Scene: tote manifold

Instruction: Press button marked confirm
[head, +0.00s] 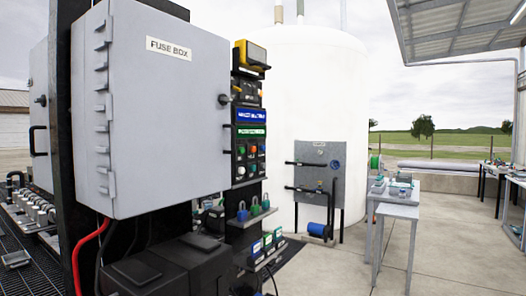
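A narrow black control panel (248,158) stands just right of the grey fuse box (168,110), near the middle of the head view. It carries several small round buttons, among them a green one (241,150) and a red-orange one (253,150). A blue label (251,116) and a green label (251,132) sit above them. The lettering is too small to read, so I cannot tell which button is marked confirm. Neither of my grippers is in view.
Padlocks (254,206) stand on a shelf below the panel, with small boxes lower down. A white tank (300,95) rises behind, with a grey valve board (319,170) before it. A small table (395,210) stands right. Concrete floor (345,265) is clear in front.

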